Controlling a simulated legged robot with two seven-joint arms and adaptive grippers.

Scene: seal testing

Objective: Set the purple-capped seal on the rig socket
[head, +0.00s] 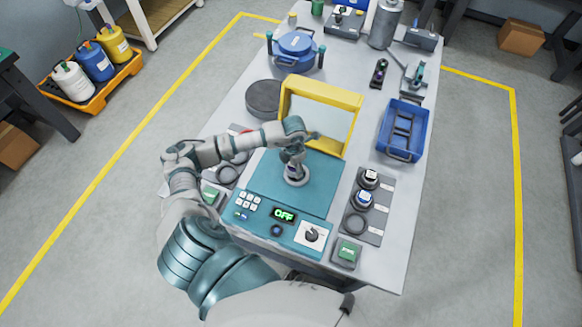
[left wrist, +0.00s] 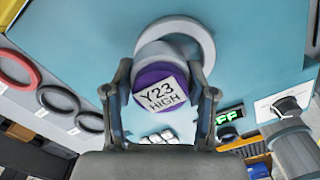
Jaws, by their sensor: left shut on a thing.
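The purple-capped seal (left wrist: 158,90) has a white label reading "Y23 HIGH" and a pale body. My left gripper (left wrist: 162,105) is shut on it, with one finger on each side of the cap. The pale ring of the rig socket (left wrist: 205,38) lies just beyond the seal on the teal plate. In the head view my left gripper (head: 294,168) points down at the socket (head: 297,182), with the seal mostly hidden under it. I cannot tell whether the seal touches the socket. My right gripper is not in view.
The rig's yellow-framed guard (head: 322,92) stands raised behind the plate. Its front panel has an "OFF" display (head: 284,215) and a knob (head: 312,235). A grey rack (head: 378,215) with two capped seals and a ring is on the right, near a blue crate (head: 418,152).

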